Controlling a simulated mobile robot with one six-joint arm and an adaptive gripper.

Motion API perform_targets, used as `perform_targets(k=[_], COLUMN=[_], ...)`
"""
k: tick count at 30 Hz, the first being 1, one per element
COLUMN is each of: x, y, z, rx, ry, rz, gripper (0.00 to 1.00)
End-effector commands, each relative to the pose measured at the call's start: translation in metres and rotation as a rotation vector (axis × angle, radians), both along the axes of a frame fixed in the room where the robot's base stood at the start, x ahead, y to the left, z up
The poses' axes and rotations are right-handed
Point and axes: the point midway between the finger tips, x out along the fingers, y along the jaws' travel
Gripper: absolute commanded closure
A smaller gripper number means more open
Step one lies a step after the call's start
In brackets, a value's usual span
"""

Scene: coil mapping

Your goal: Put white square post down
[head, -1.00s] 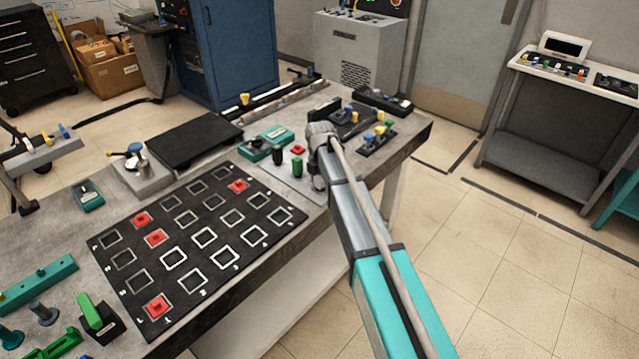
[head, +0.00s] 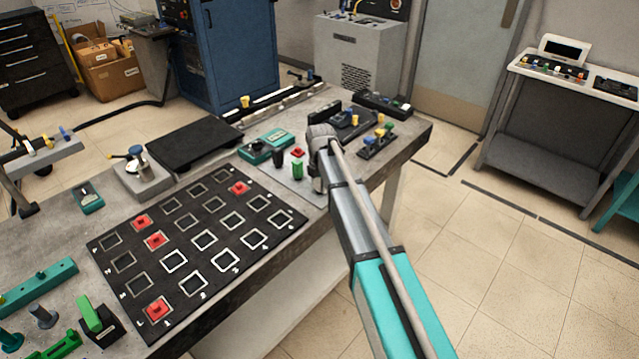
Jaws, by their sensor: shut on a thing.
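My gripper (head: 318,180) is at the far end of my arm, low over the right part of the workbench. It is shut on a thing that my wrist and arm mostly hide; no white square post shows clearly. A grey plate (head: 300,186) lies under and left of it, with a green post (head: 297,168), a black post (head: 278,157) and a red piece (head: 298,152) on or by it. Whether the held thing touches the plate, I cannot tell.
Left of my gripper lies a black grid board (head: 192,262) with several red pieces among empty square outlines. Teal boxes (head: 268,143) and a black rack with coloured knobs (head: 377,140) stand close by. A black flat platform (head: 195,145) is behind the board.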

Motion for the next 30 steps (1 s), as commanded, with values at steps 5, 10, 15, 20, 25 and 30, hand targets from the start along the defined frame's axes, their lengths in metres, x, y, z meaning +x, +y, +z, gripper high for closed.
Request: perform_targets(k=[5, 10, 15, 20, 25, 30], x=[0.000, 0.000, 0.000, 0.000, 0.000, -0.010], y=[0.000, 0.000, 0.000, 0.000, -0.001, -0.001], z=[0.000, 0.001, 0.005, 0.014, 0.028, 0.046], rx=[0.000, 0.000, 0.000, 0.000, 0.000, 0.000], ry=[0.000, 0.000, 0.000, 0.000, 0.000, 0.000], rz=[0.000, 0.000, -0.001, -0.001, -0.001, 0.000], gripper=[1.00, 1.00, 1.00, 1.00, 1.00, 1.00])
